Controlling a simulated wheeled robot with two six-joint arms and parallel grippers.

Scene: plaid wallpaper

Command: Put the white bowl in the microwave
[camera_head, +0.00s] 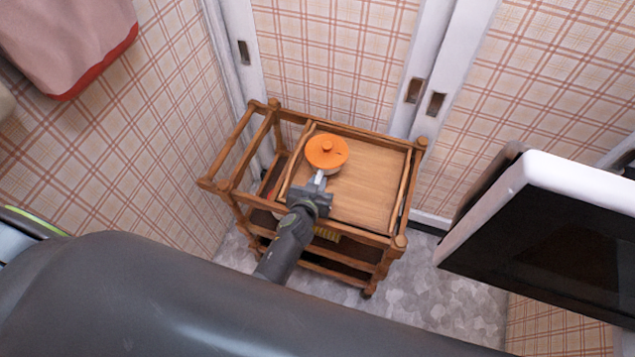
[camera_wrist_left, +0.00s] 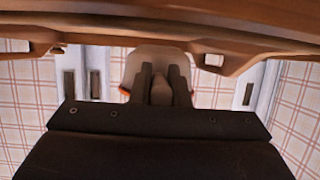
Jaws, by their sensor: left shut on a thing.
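A white bowl with an orange lid (camera_head: 327,152) is over the wooden top of the cart. Only a little of its white side shows below the lid. My left gripper (camera_head: 320,180) is at the bowl's near side and shut on it. In the left wrist view, the gripper fingers (camera_wrist_left: 161,85) stand against the shaded pale bowl (camera_wrist_left: 148,58), with bits of orange at its sides. I cannot tell whether the bowl touches the cart top. A white-framed dark panel (camera_head: 540,235) at the right looks like part of the microwave; its inside is hidden. My right gripper is not in view.
The wooden cart (camera_head: 370,200) has raised rails around its top and lower shelves. Plaid walls and white door frames (camera_head: 440,70) stand close behind it. A pink cloth (camera_head: 70,40) hangs at the upper left. Grey floor (camera_head: 440,290) is clear right of the cart.

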